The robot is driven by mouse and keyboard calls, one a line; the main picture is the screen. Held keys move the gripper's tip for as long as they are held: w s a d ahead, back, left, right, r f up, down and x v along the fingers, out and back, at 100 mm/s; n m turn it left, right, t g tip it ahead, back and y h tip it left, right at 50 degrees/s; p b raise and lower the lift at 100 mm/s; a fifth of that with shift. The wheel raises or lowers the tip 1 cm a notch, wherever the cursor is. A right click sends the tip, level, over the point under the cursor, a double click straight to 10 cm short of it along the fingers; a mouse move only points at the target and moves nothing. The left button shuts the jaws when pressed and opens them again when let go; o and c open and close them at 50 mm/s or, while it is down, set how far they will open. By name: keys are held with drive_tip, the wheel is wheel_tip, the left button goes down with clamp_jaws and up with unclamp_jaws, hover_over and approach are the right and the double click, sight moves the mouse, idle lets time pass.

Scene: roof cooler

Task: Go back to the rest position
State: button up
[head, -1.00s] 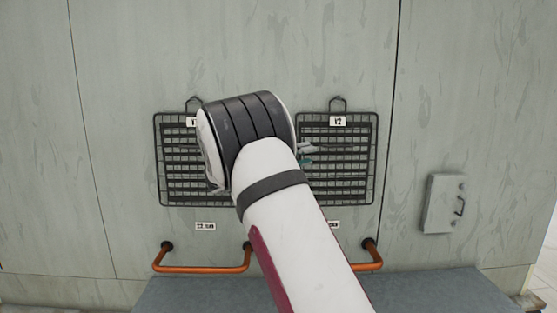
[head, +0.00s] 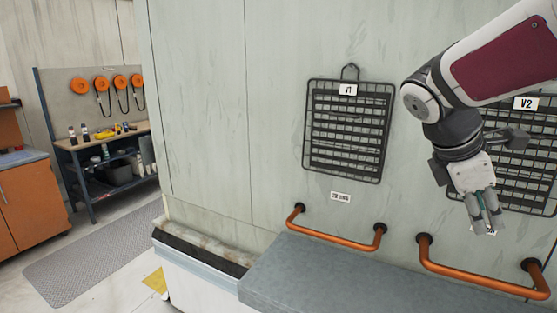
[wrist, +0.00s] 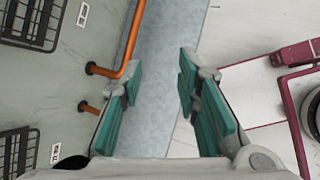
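My gripper (head: 482,222) hangs at the right of the head view, pointing down in front of the wall and the V2 grille (head: 522,165). The wrist view shows its teal-padded fingers (wrist: 158,85) spread apart with nothing between them, so it is open and empty. My arm comes in from the upper right and bends down at the elbow. The arm and gripper hide part of the V2 grille.
The V1 grille (head: 348,132) hangs on the wall. Orange rails (head: 335,240) stick out below, above a grey ledge (head: 340,278). At the left are a workbench (head: 110,140), an orange cabinet (head: 30,205) and open floor with a grey mat (head: 95,258).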

drive_tip(key=s+a+f+m+t+y, duration=0.2)
drive_tip(key=s+a+m+y, duration=0.1)
drive_tip(key=s+a+m, duration=0.2)
drive_tip(key=s+a+f+m+t+y+b, duration=0.1)
drive_tip(key=s+a+m, duration=0.5)
drive_tip(key=a, duration=0.6)
drive_tip(key=f+m+t+y, duration=0.1)
drive_tip(key=m+t+y, duration=0.1)
drive_tip(key=y, duration=0.1)
drive_tip(key=shift+a+f+m, duration=0.15)
drive_tip(key=shift+f+m, duration=0.2)
drive_tip(key=shift+m, duration=0.05)
